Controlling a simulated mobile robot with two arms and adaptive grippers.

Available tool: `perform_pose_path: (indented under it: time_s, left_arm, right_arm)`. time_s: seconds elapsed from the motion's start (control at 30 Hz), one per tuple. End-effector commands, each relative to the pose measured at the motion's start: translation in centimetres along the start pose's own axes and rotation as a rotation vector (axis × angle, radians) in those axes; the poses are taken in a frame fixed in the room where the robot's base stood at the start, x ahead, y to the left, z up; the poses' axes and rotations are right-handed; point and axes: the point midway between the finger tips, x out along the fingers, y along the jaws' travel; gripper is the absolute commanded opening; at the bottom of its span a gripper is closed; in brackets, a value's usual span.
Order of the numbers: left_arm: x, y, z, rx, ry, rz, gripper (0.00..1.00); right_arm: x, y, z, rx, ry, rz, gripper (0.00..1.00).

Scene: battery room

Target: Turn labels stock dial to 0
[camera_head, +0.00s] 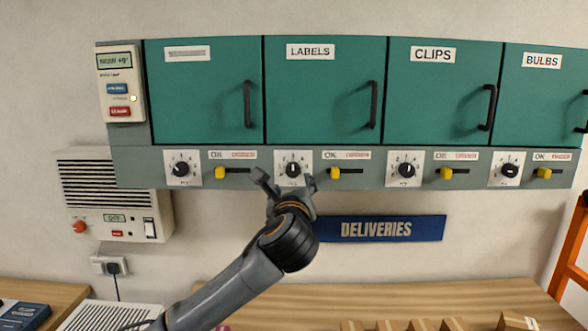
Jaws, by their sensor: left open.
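The labels stock dial (293,169) is a black knob on a white numbered plate, below the green cabinet door marked LABELS (322,95). Its numbers are too small to read surely, and the lower part of its plate is partly hidden by my gripper. My left gripper (284,177) is open, with its fingers spread to the left and right at the height of the dial's lower edge. I cannot tell whether it touches the knob. My right gripper is not in view.
Similar dials sit under the left door (180,169), CLIPS (407,170) and BULBS (509,170). Yellow sliders flank the labels dial, one at left (220,172) and one at right (334,173). A blue DELIVERIES sign (380,228) hangs below. Small boxes (453,324) stand on the wooden counter (400,294).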

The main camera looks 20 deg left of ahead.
Motion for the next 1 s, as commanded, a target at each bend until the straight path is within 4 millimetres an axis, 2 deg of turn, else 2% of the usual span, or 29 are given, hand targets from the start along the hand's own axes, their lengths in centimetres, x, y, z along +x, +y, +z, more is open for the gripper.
perform_pose_path:
  time_s: [0.03,0.2,0.43,0.6,0.9,0.93,1.0]
  left_arm:
    - [1.2,0.0,0.4,0.001,0.003,0.005,0.58]
    - [4.8,-0.1,0.4,-0.001,0.004,0.003,0.58]
    - [8.2,-0.1,0.2,-0.002,0.002,0.001,0.58]
    - [9.2,-0.1,0.0,-0.003,0.002,0.000,0.58]
    - [9.4,0.0,-0.1,-0.003,0.001,-0.002,0.58]
    - [9.4,0.0,-0.1,-0.003,0.001,-0.002,0.56]
    - [9.4,0.0,-0.1,-0.003,0.001,-0.002,0.41]
  right_arm:
    - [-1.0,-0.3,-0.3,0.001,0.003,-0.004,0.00]
    - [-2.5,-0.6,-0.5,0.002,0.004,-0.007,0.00]
    - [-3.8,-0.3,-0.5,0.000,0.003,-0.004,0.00]
    - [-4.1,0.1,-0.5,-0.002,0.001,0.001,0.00]
    - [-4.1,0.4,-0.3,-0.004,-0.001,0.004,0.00]
    - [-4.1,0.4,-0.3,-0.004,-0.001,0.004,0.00]
    - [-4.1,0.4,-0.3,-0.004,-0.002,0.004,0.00]
